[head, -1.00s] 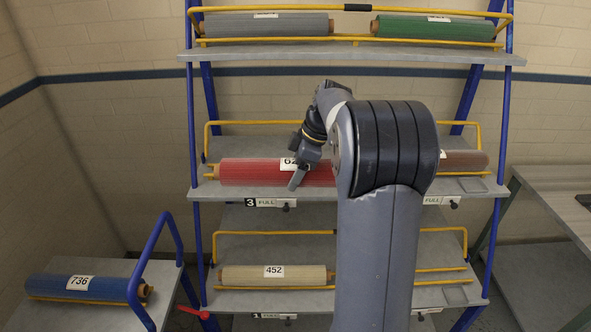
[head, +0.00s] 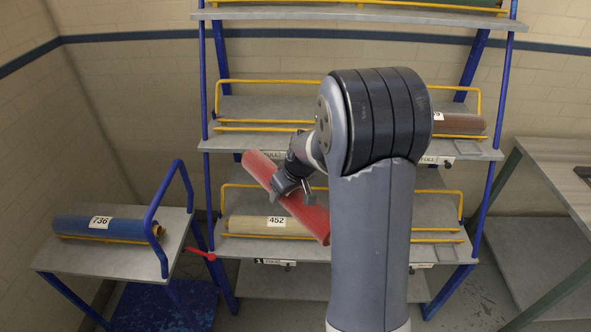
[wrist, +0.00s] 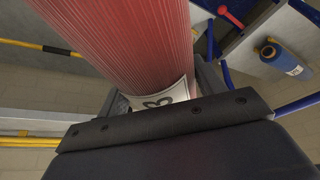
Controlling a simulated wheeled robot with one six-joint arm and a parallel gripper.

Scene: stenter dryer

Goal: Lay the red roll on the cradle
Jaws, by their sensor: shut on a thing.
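The red roll (head: 262,166) is in my gripper (head: 294,189), held near its middle, clear of the rack and in front of it. It tilts in the head view, its left end higher than its right. In the wrist view the red roll (wrist: 125,40) fills the upper middle, with a white label partly hidden at the jaws. My gripper is shut on it. A low grey stand (head: 85,259) at left has a yellow rail and carries a blue roll (head: 80,227) marked 736. I cannot tell for sure whether this stand is the cradle.
The middle shelf (head: 240,140) is bare at its left, with a brown roll (head: 458,123) at its right. A cream roll (head: 260,225) marked 452 lies on the shelf below. A blue tube hoop (head: 150,215) and red lever (head: 200,254) are at the stand's right. A table (head: 560,180) stands right.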

